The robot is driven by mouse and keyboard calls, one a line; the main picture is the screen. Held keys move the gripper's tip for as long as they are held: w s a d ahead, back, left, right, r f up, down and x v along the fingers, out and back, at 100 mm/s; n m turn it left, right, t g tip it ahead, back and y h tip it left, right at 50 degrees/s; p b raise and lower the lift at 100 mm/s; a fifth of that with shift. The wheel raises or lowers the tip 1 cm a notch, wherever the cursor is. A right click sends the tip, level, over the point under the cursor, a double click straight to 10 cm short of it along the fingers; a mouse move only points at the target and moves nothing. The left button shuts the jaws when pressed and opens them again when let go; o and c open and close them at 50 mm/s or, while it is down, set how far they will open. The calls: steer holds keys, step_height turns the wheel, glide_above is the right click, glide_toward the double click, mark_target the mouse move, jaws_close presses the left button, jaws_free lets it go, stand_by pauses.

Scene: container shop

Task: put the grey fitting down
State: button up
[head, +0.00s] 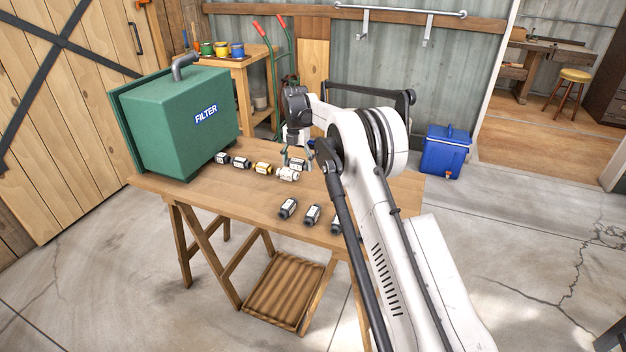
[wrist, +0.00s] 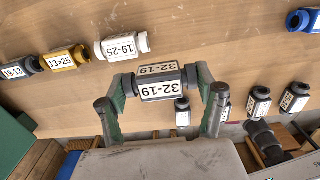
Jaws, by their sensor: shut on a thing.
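My gripper (wrist: 157,84) is shut on a grey fitting (wrist: 160,87) marked 32-19, with one finger at each end of it. The fitting lies crosswise between the fingers in the wrist view. In the head view my gripper (head: 297,153) points down over the workbench (head: 215,189), and the grey fitting (head: 298,163) shows just behind a white fitting (head: 287,174). In the wrist view the white fitting (wrist: 122,47), marked 19-25, is up and left of the held one. I cannot tell whether the held fitting touches the bench.
A yellow fitting (head: 263,168) and dark ones (head: 241,162) continue the row leftward to the green filter box (head: 190,120). Several dark fittings (head: 312,215) stand nearer the front edge. A blue fitting (wrist: 302,20) is at the wrist view's upper right. Bare wood lies between the rows.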

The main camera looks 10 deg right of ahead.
glide_above(313, 184)
step_height(313, 184, down, 3)
steer(key=shift+f, duration=0.15)
steer(key=shift+s+f, duration=0.1)
steer(key=shift+f, duration=1.9)
steer(key=shift+f, duration=0.2)
steer(key=o, duration=0.9)
steer(key=shift+r, duration=0.15)
